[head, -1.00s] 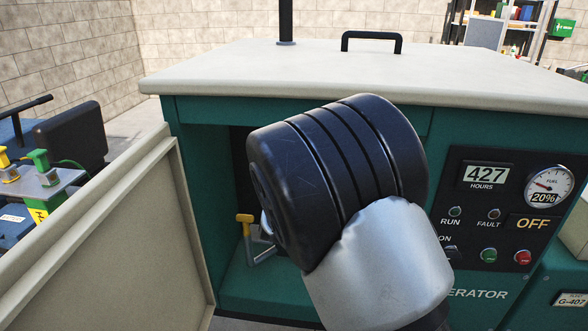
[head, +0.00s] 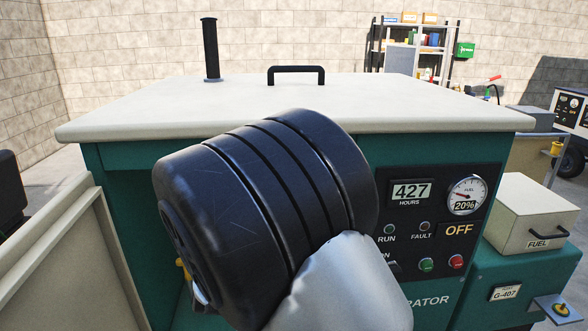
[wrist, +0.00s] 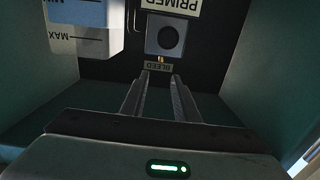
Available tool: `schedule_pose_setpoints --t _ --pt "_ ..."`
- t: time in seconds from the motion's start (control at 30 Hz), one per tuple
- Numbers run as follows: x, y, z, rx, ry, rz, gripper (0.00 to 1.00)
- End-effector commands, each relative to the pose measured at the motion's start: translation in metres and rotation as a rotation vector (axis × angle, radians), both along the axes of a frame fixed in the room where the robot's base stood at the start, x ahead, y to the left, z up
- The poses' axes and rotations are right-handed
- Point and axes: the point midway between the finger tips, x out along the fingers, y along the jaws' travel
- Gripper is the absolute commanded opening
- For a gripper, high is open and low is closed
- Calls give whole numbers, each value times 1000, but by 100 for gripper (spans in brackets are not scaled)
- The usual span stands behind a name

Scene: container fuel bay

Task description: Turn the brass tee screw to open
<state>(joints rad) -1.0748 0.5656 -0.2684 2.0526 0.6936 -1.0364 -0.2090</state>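The brass tee screw (wrist: 161,60) shows in the wrist view as a small brass bit just above the upside-down BLEED label (wrist: 158,67), under the primer block. Its handle position is too small to tell. My gripper (wrist: 159,74) is open and empty, its two fingers apart and pointing into the bay toward the label. The screw appears just beyond the fingertips, roughly midway between them; I cannot tell the exact distance. In the head view my black and silver arm covers the bay opening of the green generator (head: 120,170), hiding the screw and the fingers.
In the wrist view the primer block (wrist: 165,35) with its round dark face is beyond the fingers. A MIN/MAX-marked container (wrist: 85,35) hangs at upper left. Green bay walls (wrist: 262,75) flank both sides. The open beige door (head: 65,260) stands left of the bay.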

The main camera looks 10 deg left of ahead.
Motion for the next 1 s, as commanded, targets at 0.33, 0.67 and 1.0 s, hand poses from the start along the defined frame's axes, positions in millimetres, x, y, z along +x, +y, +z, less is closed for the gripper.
schedule_pose_setpoints --t 0.33,0.67,1.0 --pt "-1 -134 52 80 408 39 28" --pt "-142 -292 63 -33 788 -18 28" --pt "-265 -380 42 -133 1023 -208 28"
